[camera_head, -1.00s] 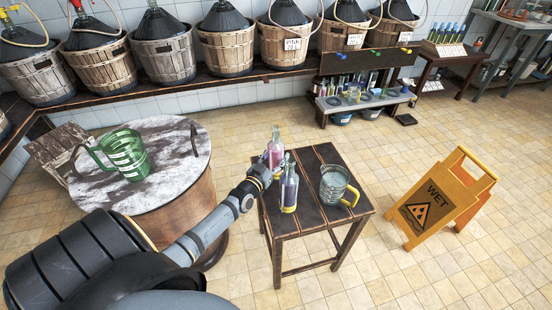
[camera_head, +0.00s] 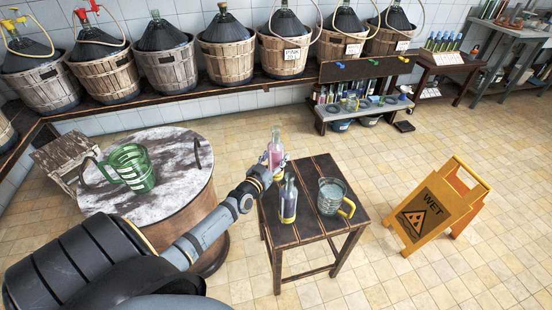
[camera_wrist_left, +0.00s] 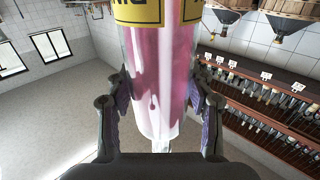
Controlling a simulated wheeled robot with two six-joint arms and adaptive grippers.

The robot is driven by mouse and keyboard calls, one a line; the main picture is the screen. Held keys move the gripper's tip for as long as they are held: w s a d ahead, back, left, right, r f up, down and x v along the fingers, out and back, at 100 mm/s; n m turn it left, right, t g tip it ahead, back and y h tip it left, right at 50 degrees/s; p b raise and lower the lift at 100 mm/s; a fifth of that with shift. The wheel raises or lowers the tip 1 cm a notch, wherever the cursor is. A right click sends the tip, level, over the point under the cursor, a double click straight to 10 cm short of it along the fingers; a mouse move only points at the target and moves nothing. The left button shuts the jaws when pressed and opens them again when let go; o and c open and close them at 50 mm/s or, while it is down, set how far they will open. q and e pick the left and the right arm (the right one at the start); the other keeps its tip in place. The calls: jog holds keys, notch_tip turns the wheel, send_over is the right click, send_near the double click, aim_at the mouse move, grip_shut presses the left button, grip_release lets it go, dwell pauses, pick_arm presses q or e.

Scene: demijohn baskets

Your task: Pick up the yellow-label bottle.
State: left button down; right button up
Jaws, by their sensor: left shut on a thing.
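The yellow-label bottle (camera_head: 275,148) holds pink liquid and is upright at the back left of a dark wooden stool (camera_head: 325,172). My left gripper (camera_head: 268,172) is shut on it. In the left wrist view, the bottle (camera_wrist_left: 160,75) stands between the two fingers, with its yellow label (camera_wrist_left: 150,12) at the top edge. Its base is hidden by the gripper in the head view, so its gap to the stool is unclear. My right gripper is not in view.
A second clear bottle (camera_head: 288,203) stands on the stool close to my gripper. A glass mug (camera_head: 331,197) with a yellow handle is to its right. A green jug (camera_head: 132,168) is on the round table (camera_head: 180,200). A yellow wet-floor sign (camera_head: 440,208) stands right.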

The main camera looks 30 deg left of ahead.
aim_at(272, 154)
pick_arm(q)
jog(key=shift+r+p, duration=1.35)
jog(key=shift+r, duration=0.6)
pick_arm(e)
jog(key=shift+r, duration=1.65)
